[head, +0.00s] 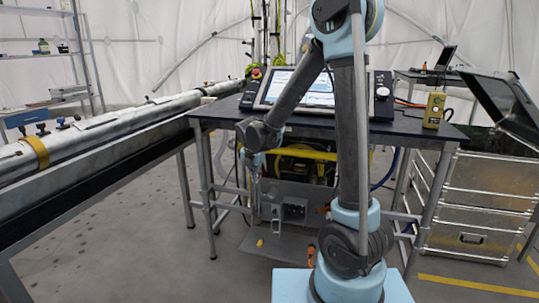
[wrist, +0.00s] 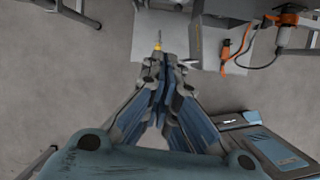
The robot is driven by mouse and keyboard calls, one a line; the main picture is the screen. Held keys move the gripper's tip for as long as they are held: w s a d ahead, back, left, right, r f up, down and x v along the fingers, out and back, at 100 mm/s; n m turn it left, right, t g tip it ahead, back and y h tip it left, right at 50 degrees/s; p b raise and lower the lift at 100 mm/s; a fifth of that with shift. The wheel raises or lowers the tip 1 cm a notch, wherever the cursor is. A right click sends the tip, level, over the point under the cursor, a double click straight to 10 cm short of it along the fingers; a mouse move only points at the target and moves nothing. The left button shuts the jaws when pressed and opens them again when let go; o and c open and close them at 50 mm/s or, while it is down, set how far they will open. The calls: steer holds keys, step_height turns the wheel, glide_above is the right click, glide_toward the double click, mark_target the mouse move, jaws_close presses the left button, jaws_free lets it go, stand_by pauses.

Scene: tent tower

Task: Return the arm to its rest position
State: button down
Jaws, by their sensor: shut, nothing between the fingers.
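My arm (head: 345,130) rises from its light blue base and bends over at the top of the head view. Its forearm slopes down to the left. My gripper (head: 256,172) hangs down in front of the dark table, below the tabletop's height. In the wrist view my gripper (wrist: 162,65) points down toward the grey floor, its fingers shut with nothing between them. The fingers look apart from the things beneath. My arm hides part of the table and its console.
A dark table (head: 410,127) carries a console with a screen (head: 300,88) and a yellow handheld device (head: 434,110). A box with an open panel (head: 297,205) stands below it. A long pipe (head: 100,130) lies at left; metal cases (head: 485,190) stand at right. Floor (head: 130,225) at front left is clear.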

steer(key=s+d+r+m+g, duration=0.1)
steer(key=s+d+r+m, duration=0.3)
steer(key=s+d+m, duration=0.5)
steer(key=s+d+r+m, duration=0.35)
steer(key=d+m, duration=0.35)
steer(key=d, duration=0.3)
steer(key=s+d+f+m, duration=0.2)
steer(key=s+d+m, duration=0.2)
steer(key=s+m, duration=0.3)
steer(key=s+d+f+m, duration=0.3)
steer(key=s+d+m, duration=0.1)
steer(key=s+m, duration=0.4)
steer(key=shift+s+d+m+g+y, duration=0.3)
steer(key=shift+s+g+y, duration=0.1)
steer(key=shift+s, duration=0.75)
